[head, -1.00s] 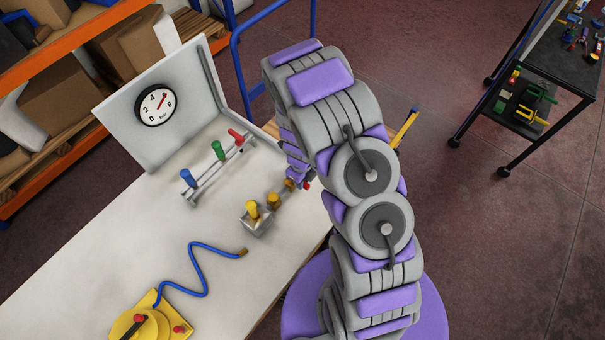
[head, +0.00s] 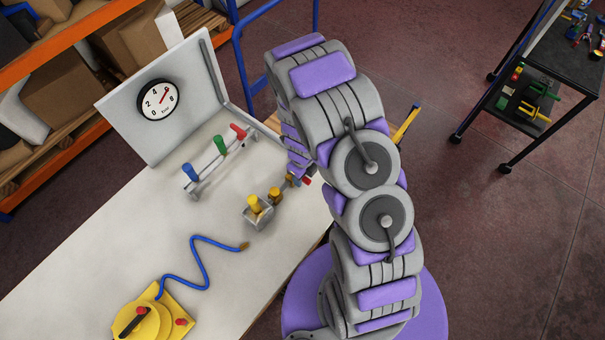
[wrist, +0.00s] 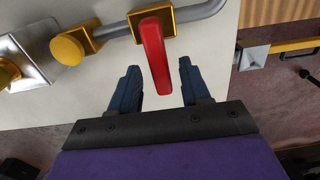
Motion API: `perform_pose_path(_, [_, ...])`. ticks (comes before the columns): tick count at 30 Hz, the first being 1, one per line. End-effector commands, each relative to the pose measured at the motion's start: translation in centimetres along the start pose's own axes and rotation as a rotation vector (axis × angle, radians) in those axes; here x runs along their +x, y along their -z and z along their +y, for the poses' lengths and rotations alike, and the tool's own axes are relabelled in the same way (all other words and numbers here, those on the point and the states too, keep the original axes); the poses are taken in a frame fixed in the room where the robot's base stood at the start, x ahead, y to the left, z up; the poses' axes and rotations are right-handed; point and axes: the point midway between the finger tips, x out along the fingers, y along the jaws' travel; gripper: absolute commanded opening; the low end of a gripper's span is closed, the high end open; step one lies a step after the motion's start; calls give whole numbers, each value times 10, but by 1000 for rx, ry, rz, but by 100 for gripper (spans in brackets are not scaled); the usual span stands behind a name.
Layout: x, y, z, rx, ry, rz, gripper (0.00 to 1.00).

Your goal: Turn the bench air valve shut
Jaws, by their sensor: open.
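The bench air valve has a brass body (wrist: 152,22) on a grey pipe and a red lever handle (wrist: 155,58), seen in the wrist view. The lever points down the picture, toward my gripper. My gripper (wrist: 159,70) is open, with one dark blue finger on each side of the lever's free end. I see no contact, and the depth between fingers and lever is hard to judge. In the head view my arm hides most of the gripper, and only a small red bit of the lever (head: 306,181) shows beside it.
A brass knob (wrist: 68,49) sits left of the valve. On the bench (head: 100,240) stand a rack with blue, green and red handles (head: 221,145), a gauge (head: 158,100) on a panel, a blue hose (head: 200,262) and a yellow device (head: 150,318).

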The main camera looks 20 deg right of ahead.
Motion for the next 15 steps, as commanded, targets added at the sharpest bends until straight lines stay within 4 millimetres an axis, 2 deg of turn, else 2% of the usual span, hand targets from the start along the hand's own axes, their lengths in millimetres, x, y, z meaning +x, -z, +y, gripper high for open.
perform_pose_path(7, [-8,-1,-1,-2,3,-2,47])
perform_pose_path(15, [-46,-2,-2,-3,5,-4,47])
